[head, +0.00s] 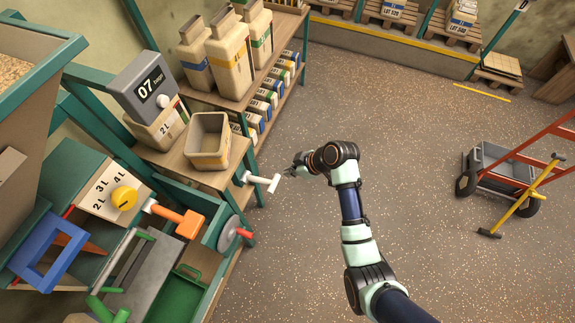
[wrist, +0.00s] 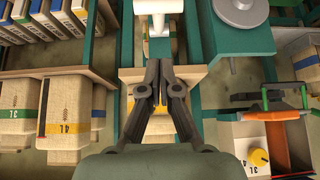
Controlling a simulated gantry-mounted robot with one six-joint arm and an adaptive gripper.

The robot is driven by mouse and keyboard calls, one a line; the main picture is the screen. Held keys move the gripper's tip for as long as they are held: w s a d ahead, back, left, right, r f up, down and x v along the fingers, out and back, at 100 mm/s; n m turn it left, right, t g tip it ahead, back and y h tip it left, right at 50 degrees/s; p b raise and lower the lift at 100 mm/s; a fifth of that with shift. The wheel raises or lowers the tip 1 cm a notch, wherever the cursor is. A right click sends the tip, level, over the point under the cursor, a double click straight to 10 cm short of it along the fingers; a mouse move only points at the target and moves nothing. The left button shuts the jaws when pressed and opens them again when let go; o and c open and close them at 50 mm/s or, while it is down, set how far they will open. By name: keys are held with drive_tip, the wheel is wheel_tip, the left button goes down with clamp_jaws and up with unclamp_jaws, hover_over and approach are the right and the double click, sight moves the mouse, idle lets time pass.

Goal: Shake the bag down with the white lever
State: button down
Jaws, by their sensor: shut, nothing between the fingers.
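The white lever (head: 262,182) sticks out from the front of the wooden shelf beside the scale, with a T-shaped end. It also shows at the top of the wrist view (wrist: 159,22). An open-topped tan bag (head: 208,140) stands upright on that shelf, behind the lever; I cannot see its bottom inside. My gripper (head: 290,172) is just right of the lever's end in the head view. In the wrist view my gripper (wrist: 159,84) is shut and empty, its fingertips just below the lever in the picture. I cannot tell if they touch it.
A grey scale (head: 147,88) reading 07 stands behind a 2L bag (head: 158,128). An orange-handled lever (head: 178,217), a yellow knob (head: 124,197) and a grey disc (head: 229,234) are nearby. A shelf of bags lies behind. The floor (head: 390,130) around my arm is clear.

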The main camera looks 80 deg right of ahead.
drive_tip(key=shift+w+r, duration=0.3)
drive_tip(key=shift+r, duration=0.5)
drive_tip(key=shift+w+a, duration=0.1)
drive_tip(key=b, duration=0.3)
hover_over(271, 182)
drive_tip(key=s, duration=0.2)
drive_tip(key=f, duration=0.8)
drive_tip(key=shift+w+a+f, duration=0.15)
drive_tip(key=shift+w, duration=0.1)
drive_tip(key=shift+s+f+b, duration=0.15)
drive_tip(key=shift+f+b, duration=0.25)
drive_tip(key=shift+f, duration=0.6)
drive_tip(key=shift+s+f+b, duration=0.1)
drive_tip(key=shift+f+b, duration=0.25)
drive_tip(key=shift+f, duration=0.65)
